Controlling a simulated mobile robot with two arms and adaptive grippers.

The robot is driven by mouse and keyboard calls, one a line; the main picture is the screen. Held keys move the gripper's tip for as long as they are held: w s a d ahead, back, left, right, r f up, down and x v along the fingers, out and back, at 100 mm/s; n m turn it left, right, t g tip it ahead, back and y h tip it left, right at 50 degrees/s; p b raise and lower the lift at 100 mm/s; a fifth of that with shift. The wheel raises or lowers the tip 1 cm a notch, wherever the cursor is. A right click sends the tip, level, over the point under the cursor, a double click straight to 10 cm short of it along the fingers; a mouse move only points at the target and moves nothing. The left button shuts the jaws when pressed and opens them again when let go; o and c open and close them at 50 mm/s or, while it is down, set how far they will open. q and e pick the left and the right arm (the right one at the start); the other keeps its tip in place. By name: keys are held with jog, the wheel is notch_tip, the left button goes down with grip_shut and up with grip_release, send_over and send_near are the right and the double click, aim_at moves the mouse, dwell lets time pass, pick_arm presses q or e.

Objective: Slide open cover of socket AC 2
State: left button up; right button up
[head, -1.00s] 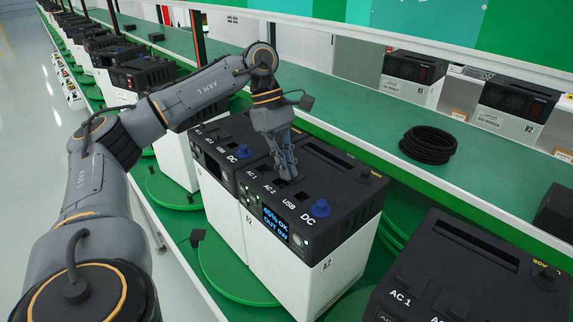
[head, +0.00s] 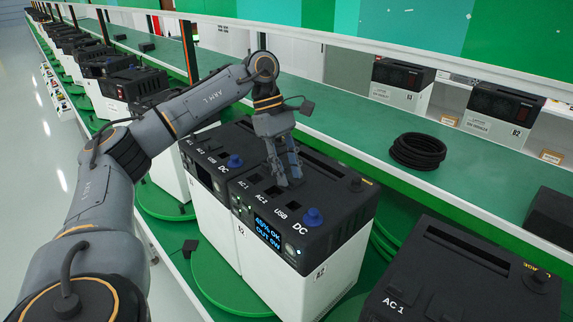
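The black-topped, white-bodied power unit (head: 318,238) stands on a green turntable (head: 226,284). Its top has labels AC 1, USB and DC, a blue knob (head: 313,216) and a lit display (head: 268,231) reading 45% OK, OUT 0W. My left gripper (head: 289,181) points down with its fingertips at the unit's top, in the AC 2 area behind the USB label. The fingers hide part of this area, so I cannot tell whether the AC 2 cover is open or whether they touch it. The finger gap is unclear. My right gripper is not in view.
A similar unit (head: 206,160) stands close at the left, and another (head: 455,270) at the lower right. Behind is a green shelf (head: 345,140) with a black cable coil (head: 418,151) and boxed units (head: 400,84). The aisle floor at the left is clear.

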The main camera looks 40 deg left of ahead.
pick_arm(q)
jog(key=v, duration=1.2)
dwell(0.6)
